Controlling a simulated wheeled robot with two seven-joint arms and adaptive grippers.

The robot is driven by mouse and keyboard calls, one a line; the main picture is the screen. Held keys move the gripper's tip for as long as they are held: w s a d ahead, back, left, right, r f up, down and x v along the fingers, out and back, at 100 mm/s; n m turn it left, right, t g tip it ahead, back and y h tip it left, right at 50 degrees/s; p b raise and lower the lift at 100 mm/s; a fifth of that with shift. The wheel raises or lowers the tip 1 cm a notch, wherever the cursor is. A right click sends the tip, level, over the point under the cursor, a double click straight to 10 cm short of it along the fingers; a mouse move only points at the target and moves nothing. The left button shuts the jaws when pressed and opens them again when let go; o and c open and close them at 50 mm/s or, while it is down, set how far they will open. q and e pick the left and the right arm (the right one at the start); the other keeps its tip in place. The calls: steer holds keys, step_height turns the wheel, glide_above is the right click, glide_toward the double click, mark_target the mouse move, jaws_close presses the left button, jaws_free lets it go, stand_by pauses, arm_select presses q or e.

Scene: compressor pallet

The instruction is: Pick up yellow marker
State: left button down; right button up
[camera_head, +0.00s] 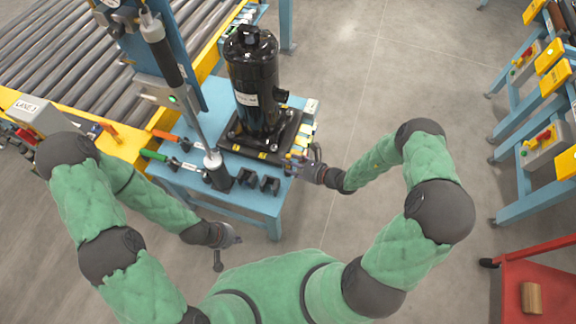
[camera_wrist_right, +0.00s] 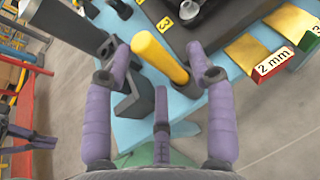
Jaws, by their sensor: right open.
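The yellow marker (camera_wrist_right: 160,57) shows in the right wrist view as a thick yellow stick. It leans up and left between the spread purple fingers of my right gripper (camera_wrist_right: 163,75), which is open with gaps at its sides. In the head view my right gripper (camera_head: 300,165) is at the right front corner of the blue table, and the marker cannot be made out there. My left gripper (camera_head: 228,240) hangs in front of the table, apart from it; its finger state is unclear.
A black compressor (camera_head: 254,85) stands on a dark base plate on the blue table (camera_head: 185,175). Black holders (camera_head: 270,185) sit at the table's front, beside a tool on a column. Labelled strips, one reading 2 mm (camera_wrist_right: 273,65), lie right. A roller conveyor (camera_head: 70,60) is left.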

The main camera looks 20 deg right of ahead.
steer(key=shift+b+x, duration=0.3)
steer(key=shift+x, duration=0.8)
steer(key=c, duration=1.1)
